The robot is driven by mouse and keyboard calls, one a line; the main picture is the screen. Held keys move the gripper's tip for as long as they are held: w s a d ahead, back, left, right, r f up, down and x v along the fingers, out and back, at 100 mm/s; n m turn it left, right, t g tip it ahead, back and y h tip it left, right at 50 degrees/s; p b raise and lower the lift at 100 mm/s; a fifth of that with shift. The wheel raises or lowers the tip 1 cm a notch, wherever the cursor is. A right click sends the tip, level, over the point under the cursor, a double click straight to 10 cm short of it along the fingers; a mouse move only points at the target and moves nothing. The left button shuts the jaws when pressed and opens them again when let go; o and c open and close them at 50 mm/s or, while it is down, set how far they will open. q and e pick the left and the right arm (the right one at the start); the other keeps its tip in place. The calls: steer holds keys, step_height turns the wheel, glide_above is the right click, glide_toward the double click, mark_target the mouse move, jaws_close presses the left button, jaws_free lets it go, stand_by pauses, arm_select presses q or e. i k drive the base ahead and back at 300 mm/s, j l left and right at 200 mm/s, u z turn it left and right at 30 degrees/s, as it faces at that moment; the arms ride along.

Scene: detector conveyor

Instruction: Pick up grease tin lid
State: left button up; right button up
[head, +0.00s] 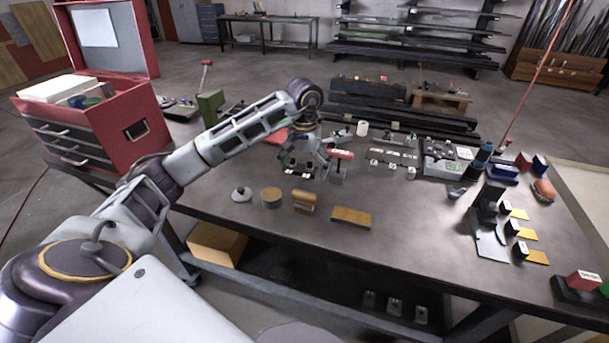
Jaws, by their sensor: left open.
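A small pale round lid with a dark knob (241,194), which looks like the grease tin lid, lies on the dark workbench (400,235) near its left front. A low round brownish tin (271,196) stands just to its right. My left gripper (313,174) points down over the bench, to the right of and behind the lid, apart from it. Its fingers are spread and I see nothing held between them. My right gripper is not in view.
A wooden-looking block (304,201) and a flat tan-topped block (351,217) sit right of the tin. Small parts and fixtures crowd the bench's back and right side. A red tool chest (95,125) stands at left. The bench's front middle is clear.

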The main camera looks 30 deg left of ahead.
mark_target(241, 194)
steer(key=u, duration=1.35)
